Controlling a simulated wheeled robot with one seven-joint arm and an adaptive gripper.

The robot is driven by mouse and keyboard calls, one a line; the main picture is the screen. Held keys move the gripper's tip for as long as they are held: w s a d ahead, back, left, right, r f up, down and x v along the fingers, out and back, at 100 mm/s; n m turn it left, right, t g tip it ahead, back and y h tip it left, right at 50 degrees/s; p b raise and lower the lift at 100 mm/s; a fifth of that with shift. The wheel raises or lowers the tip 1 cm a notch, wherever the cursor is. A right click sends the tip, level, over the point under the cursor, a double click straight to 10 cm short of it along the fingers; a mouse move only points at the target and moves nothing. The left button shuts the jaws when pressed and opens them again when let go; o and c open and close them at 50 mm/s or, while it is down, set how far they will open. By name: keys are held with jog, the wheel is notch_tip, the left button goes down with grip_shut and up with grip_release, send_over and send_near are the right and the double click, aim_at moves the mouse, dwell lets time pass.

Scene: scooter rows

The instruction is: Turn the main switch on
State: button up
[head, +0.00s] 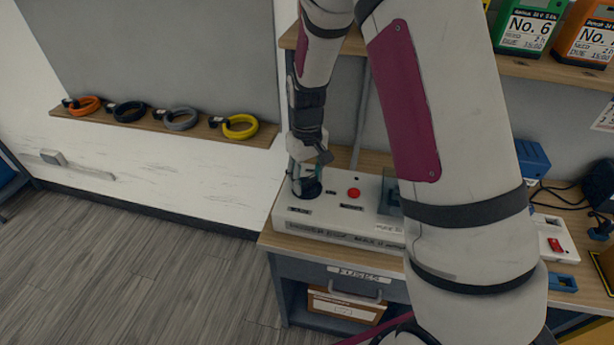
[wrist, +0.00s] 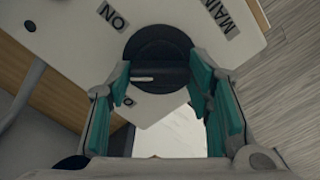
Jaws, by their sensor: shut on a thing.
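The main switch is a round black knob (head: 307,189) on the left of a white switch box (head: 335,232). In the wrist view the knob (wrist: 158,52) carries a short white mark that lies roughly level in the picture. A label "ON" (wrist: 113,17) is up and left of it and a label "MAIN" (wrist: 219,14) is up and right. Another label is partly hidden by the left finger. My gripper (head: 306,174) points down at the knob. Its teal-padded fingers (wrist: 162,80) are shut on the knob, one on each side.
A red button (head: 353,193) sits right of the knob on the box. The box stands on a wooden bench (head: 268,240) above a drawer labelled "FUSES". Coiled cables lie on a wall shelf (head: 200,128) at left. My arm hides part of the bench.

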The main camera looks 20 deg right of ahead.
aim_at(307, 179)
jog(key=m, duration=0.4)
jog(key=shift+m, duration=0.3)
jog(key=shift+m+p, duration=0.5)
jog(key=shift+m, duration=1.8)
jog(key=o, duration=1.1)
jog(key=shift+o, duration=0.2)
jog(key=shift+r, duration=0.1)
notch_tip(307, 179, up, 12)
